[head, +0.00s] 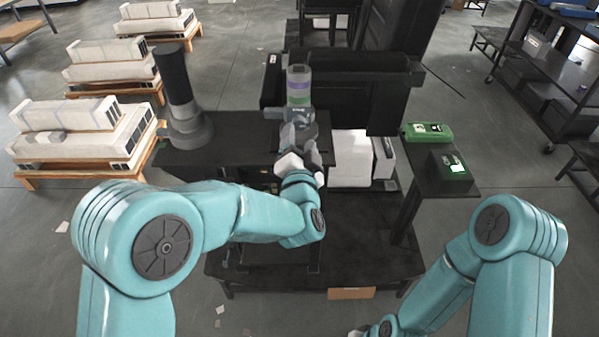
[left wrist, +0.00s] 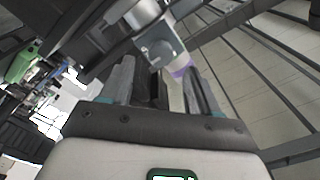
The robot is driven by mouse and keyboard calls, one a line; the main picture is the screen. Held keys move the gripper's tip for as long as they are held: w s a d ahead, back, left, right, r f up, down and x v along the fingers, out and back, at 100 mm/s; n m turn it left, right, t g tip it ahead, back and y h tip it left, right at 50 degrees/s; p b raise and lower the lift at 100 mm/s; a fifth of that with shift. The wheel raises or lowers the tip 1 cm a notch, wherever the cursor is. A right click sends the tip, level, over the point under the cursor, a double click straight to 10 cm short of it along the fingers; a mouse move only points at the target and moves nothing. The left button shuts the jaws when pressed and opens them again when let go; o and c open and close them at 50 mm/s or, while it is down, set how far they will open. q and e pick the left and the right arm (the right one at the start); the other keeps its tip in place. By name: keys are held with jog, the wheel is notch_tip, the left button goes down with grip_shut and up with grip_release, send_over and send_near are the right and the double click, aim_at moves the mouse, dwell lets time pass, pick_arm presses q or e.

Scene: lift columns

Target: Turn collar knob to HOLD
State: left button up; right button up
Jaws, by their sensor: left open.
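An upright lift column (head: 299,90) with a clear top and green and purple bands stands on the dark bench, with a grey collar (head: 303,114) around its lower part. In the left wrist view, the grey collar (left wrist: 158,45) with a small knob-like part (left wrist: 157,56) shows just beyond the fingertips, beside a purple band (left wrist: 180,73). My left gripper (head: 298,131) is open in front of the collar and partly hides it; its spread fingers also show in the left wrist view (left wrist: 160,68). I cannot tell whether they touch the knob. No HOLD mark is readable.
A dark, tilted cylinder (head: 174,82) on a grey base stands on the bench left of the column. A green device (head: 427,132) and a black box with a lit screen (head: 450,170) sit on the right side table. A white box (head: 350,158) stands between.

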pick_arm(q)
jog(key=s+b, duration=0.1)
jog(key=s, duration=1)
jog(key=shift+s+f, duration=0.2)
jog(key=shift+s, duration=0.05)
jog(key=w+a+f+n+g+y+p, duration=0.1)
jog(key=w+a+f+g+y, duration=0.1)
jog(key=a+f, duration=0.35)
jog(key=w+a+f+n+g+y+p, duration=0.1)
jog(key=a+f+y+p, duration=0.15)
jog(key=a, duration=0.55)
jog(key=s+a+f+n+g+h, duration=0.1)
jog(key=s+a+f+g, duration=0.15)
jog(key=f, duration=0.35)
jog(key=s+a+f+g+h, duration=0.1)
jog(key=s+a+f+g, duration=0.15)
jog(key=f, duration=0.45)
jog(key=s+f+n+g+h+p, duration=0.25)
jog(key=s+f+g, duration=0.25)
jog(key=s+f, duration=0.45)
jog(key=s+d+f+n+g+h, duration=0.1)
jog(key=s+d+n+g+h, duration=0.3)
jog(key=s, duration=0.6)
jog(key=shift+s+d+f+n+g+b, duration=0.2)
jog(key=shift+s+d+n+g+b, duration=0.3)
jog(key=shift+d+n, duration=0.5)
